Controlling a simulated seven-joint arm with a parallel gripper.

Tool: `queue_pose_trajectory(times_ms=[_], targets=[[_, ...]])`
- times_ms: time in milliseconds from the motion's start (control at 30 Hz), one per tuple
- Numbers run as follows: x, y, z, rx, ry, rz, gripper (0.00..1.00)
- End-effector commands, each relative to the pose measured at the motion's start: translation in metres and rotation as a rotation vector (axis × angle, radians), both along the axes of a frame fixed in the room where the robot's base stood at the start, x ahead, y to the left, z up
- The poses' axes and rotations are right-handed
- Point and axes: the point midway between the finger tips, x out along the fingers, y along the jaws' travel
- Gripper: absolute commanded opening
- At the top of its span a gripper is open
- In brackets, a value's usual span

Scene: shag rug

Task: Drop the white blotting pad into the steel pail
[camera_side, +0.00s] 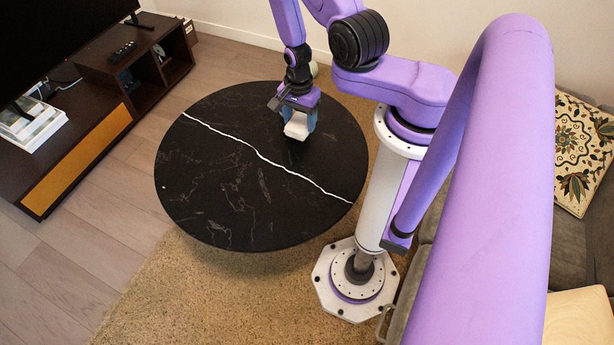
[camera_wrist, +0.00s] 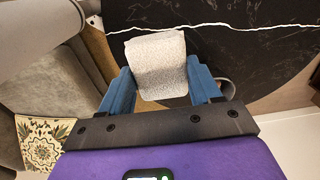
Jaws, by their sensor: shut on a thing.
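The white blotting pad (camera_side: 296,128) is a pale, blocky, soft-looking piece, held between the blue fingers of my gripper (camera_side: 299,117). In the wrist view the pad (camera_wrist: 158,62) fills the space between the fingers of my gripper (camera_wrist: 160,84) and sticks out past their tips. My gripper is shut on it, over the far part of the round black table. A grey curved rim (camera_wrist: 229,88) shows behind the right finger in the wrist view, beside the table edge. It may be the steel pail, but it is mostly hidden.
The round black table (camera_side: 230,190) with a white vein has a clear top and stands on a beige rug (camera_side: 160,285). A dark TV cabinet (camera_side: 85,125) is at the left. A grey sofa with a patterned cushion (camera_side: 582,150) is at the right. A wall runs along the back.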

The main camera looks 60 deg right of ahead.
Motion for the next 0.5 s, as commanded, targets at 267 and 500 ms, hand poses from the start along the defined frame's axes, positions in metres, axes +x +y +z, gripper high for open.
queue_pose_trajectory(times_ms=[267, 500], targets=[[0.031, -0.039, -0.014, -0.002, -0.004, -0.002, 0.39], [0.066, -0.092, -0.023, -0.004, -0.006, -0.005, 0.39]])
